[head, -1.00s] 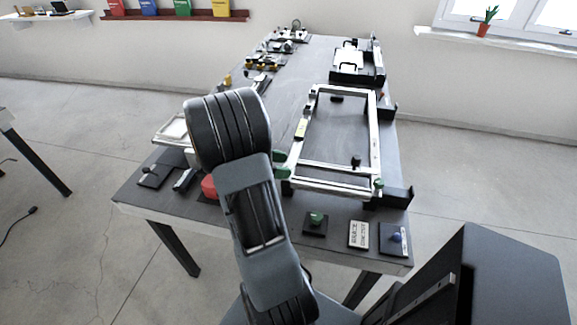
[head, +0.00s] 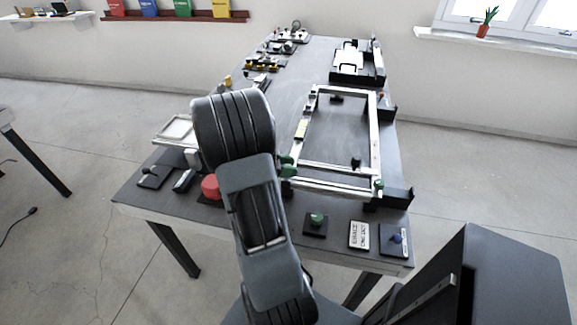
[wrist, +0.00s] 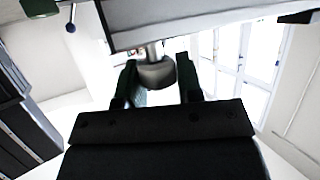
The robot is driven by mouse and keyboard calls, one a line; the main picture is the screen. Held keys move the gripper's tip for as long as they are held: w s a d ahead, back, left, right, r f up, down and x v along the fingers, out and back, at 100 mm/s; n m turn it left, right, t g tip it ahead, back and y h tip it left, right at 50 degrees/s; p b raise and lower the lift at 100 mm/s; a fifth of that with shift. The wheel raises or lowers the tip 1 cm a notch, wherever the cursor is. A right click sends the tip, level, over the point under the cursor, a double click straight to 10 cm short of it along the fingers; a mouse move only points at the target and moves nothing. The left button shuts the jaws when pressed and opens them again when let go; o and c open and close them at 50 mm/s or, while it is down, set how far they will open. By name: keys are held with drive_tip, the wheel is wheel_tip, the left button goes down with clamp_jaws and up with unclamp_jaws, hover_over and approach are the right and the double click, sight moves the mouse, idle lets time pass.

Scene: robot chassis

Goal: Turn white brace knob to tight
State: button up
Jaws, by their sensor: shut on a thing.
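The white brace knob (wrist: 157,73) shows in the wrist view as a rounded grey-white knob on a short metal stem under a pale bar. My gripper (wrist: 163,80) is shut on it, with one dark finger on each side. In the head view my own arm hides my gripper and this knob. The metal frame (head: 333,169) lies on the dark table, just right of my arm. Any tightness mark on the knob is too small to make out.
The dark table (head: 285,88) holds a red round button (head: 210,187) left of my arm. A green knob (head: 317,218), a label plate (head: 359,235) and a blue knob (head: 396,239) stand along the near edge. A dark fixture (head: 357,65) stands at the back right.

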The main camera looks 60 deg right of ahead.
drive_tip(key=shift+c, duration=1)
drive_tip(key=shift+r+p, duration=0.1)
drive_tip(key=shift+p, duration=0.2)
drive_tip(key=m+g+y+p, duration=0.1)
drive_tip(key=p, duration=0.1)
drive_tip(key=shift+r+m+y+p, duration=0.15)
drive_tip(key=shift+m+y+p, duration=0.2)
drive_tip(key=shift+m+y, duration=0.05)
drive_tip(key=shift+f+m+g+y+p, duration=0.2)
drive_tip(key=shift+m+g+y+p, duration=0.9)
drive_tip(key=shift+m+y+p, duration=0.95)
drive_tip(key=shift+m+y, duration=0.25)
drive_tip(key=shift+y, duration=0.2)
drive_tip(key=o, duration=0.9)
